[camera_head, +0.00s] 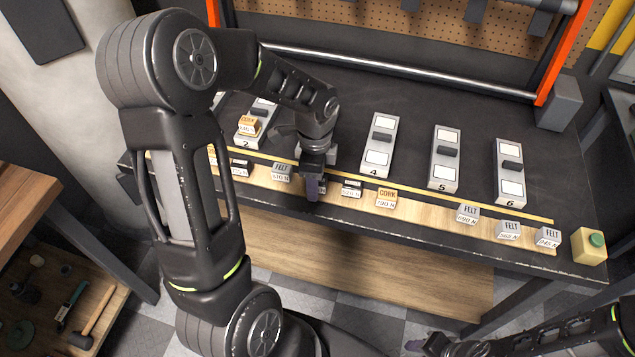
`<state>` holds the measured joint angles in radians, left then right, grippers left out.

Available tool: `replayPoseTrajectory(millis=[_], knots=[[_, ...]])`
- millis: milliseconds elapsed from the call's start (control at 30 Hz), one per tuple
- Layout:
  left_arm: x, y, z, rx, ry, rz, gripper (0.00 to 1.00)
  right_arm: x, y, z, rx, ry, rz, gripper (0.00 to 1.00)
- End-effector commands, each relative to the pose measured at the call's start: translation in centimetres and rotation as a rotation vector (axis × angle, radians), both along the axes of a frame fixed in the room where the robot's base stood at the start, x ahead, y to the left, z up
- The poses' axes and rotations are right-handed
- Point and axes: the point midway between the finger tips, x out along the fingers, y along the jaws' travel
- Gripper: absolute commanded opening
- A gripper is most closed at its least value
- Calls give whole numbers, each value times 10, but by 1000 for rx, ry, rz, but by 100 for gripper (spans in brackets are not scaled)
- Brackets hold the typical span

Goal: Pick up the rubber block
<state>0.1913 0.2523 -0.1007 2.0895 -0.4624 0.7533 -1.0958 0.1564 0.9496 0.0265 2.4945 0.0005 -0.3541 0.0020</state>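Several small labelled blocks stand in a row on the wooden ledge at the table's front. No label that I can read says rubber. A dark-topped block (351,188), whose name I cannot read, stands just right of my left gripper (313,188). Another dark-topped block (239,169) stands farther left, partly behind my arm. My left gripper points down at the ledge and partly covers a block (322,186) there; I cannot tell whether its fingers hold anything. My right gripper (416,345) is at the bottom edge, away from the table, only partly visible.
Felt blocks (282,172) (468,214) and a cork block (386,198) share the ledge. Another cork block (248,124) sits on machine 2 (243,141). Machines 4 (380,145), 5 (445,158) and 6 (509,172) stand behind. A green-button box (590,246) is at right.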

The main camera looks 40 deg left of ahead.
Motion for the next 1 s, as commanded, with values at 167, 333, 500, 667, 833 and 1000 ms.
replayPoseTrajectory(millis=[167,333,500,667,833,1000], knots=[[0,0,0,0,0,0,53,0,0,0,0,0,0,36],[0,0,0,0,0,0,53,0,0,0,0,0,0,36],[0,0,1,0,0,0,43,0,0,0,0,0,0,36],[0,0,1,0,0,0,30,0,0,0,0,0,0,36],[0,0,1,0,0,0,16,0,0,0,0,0,0,36],[0,0,1,0,0,0,2,0,0,0,0,0,0,36]])
